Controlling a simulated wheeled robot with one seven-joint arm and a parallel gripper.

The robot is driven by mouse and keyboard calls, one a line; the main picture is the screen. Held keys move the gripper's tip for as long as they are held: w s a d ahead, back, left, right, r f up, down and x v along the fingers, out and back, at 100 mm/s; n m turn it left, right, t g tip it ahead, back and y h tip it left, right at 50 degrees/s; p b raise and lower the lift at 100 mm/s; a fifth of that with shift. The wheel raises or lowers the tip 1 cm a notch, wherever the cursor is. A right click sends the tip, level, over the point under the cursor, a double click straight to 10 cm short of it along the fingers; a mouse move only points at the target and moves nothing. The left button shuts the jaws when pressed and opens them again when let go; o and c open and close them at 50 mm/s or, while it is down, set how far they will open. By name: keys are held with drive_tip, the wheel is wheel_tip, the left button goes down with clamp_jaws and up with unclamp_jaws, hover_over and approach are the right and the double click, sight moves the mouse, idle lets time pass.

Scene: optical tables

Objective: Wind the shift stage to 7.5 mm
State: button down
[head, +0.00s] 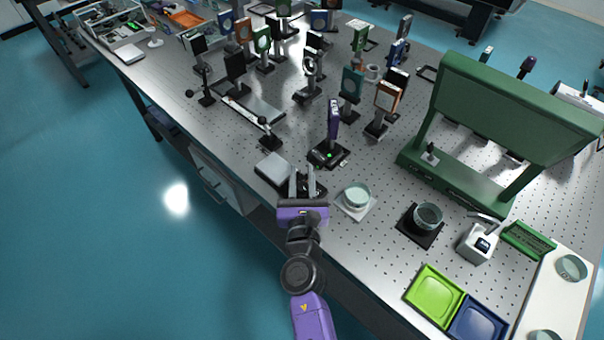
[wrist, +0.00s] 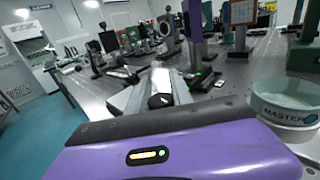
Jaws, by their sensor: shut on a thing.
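What looks like the shift stage (head: 328,155) is a low black base with a green light, carrying an upright purple plate (head: 334,118). It also shows in the wrist view (wrist: 202,80), just beyond the fingers and to the right. My gripper (head: 303,172) is at the near table edge, just in front of this stage, its fingers pointing towards it. In the wrist view the fingers (wrist: 163,78) are close together, with a small dark knob-like part (wrist: 160,100) between them. The fingers hide most of it. No millimetre reading is legible.
A pale grey block (head: 272,168) sits close on the gripper's left. A glass dish marked MASTER (wrist: 288,102) stands on a white pad (head: 355,208) close on the right. A black-based dish (head: 421,224) and a green frame (head: 510,105) are farther right. Several mounted optics stand behind.

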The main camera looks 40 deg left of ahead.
drive_tip(key=shift+r, duration=0.1)
drive_tip(key=shift+d+m+t+h+p, duration=0.1)
drive_tip(key=shift+m+t+h+p, duration=0.65)
drive_tip(key=shift+h, duration=0.35)
drive_tip(key=h, duration=0.1)
drive_tip(key=m+t+h, duration=0.1)
drive_tip(key=m+h, duration=0.1)
drive_tip(key=shift+w+d+m+t, duration=0.2)
drive_tip(key=shift+d+m+t, duration=0.05)
drive_tip(key=m+h+b, duration=0.1)
drive_tip(key=h, duration=0.1)
drive_tip(key=m+h+b, duration=0.1)
drive_tip(key=h, duration=0.1)
drive_tip(key=d+m+t+h+b, duration=0.1)
drive_tip(key=h, duration=0.1)
drive_tip(key=shift+w+f+m+b, duration=0.1)
drive_tip(key=shift+f+m+b, duration=0.2)
drive_tip(key=shift+m, duration=0.1)
drive_tip(key=shift+d+r+m+h+b, duration=0.1)
drive_tip(key=shift+d+m+h+b, duration=0.15)
drive_tip(key=shift+m+h+b, duration=0.75)
drive_tip(key=shift+r+h, duration=0.1)
drive_tip(key=shift+h, duration=0.3)
drive_tip(key=c, duration=1.1)
unclamp_jaws()
drive_tip(key=shift+d, duration=0.1)
